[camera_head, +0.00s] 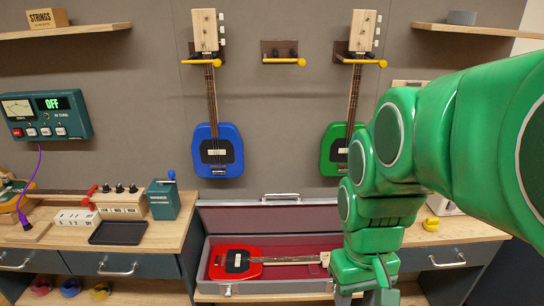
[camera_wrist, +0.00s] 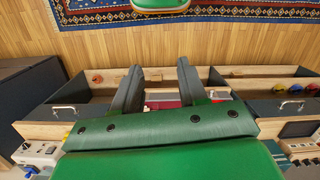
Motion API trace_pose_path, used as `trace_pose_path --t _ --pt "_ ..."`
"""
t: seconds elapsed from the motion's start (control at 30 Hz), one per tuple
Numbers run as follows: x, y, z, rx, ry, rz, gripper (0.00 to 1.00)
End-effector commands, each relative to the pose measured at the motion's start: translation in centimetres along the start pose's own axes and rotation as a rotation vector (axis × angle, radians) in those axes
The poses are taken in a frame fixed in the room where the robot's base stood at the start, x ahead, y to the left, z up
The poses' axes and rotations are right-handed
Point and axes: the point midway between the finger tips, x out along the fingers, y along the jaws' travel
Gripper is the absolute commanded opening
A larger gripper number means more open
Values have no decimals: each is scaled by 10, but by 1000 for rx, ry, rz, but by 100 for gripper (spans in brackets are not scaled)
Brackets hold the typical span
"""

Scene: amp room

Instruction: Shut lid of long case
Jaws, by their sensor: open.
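The long grey case (camera_head: 225,288) lies on the low middle section of the bench, with a maroon lining. Its lid (camera_head: 240,217) is raised at the back, with a handle (camera_head: 281,196) on its top edge. A red guitar (camera_head: 235,262) lies inside, its neck pointing right. My gripper (camera_head: 365,290) is at the case's right end in the head view, pointing down, and hides that end. In the wrist view my gripper (camera_wrist: 160,82) shows two spread fingers with nothing held between them. A small maroon patch shows between the fingers; I cannot tell its contact with them.
Blue (camera_head: 217,160) and green (camera_head: 334,150) guitars hang on the wall above. A workbench (camera_head: 60,240) with a black tray (camera_head: 117,232) and a teal box (camera_head: 163,200) stands left. A yellow item (camera_head: 431,224) lies on the right bench. A patterned rug (camera_wrist: 110,28) covers some floor.

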Motion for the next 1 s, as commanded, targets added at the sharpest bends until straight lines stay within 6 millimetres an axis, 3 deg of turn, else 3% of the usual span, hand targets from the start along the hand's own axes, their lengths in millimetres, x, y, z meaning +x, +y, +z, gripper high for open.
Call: trace_pose_path --t 0.53,1.0 --pt "-41 14 -140 -297 50 26 42" --pt "-52 20 -260 -558 85 58 42"
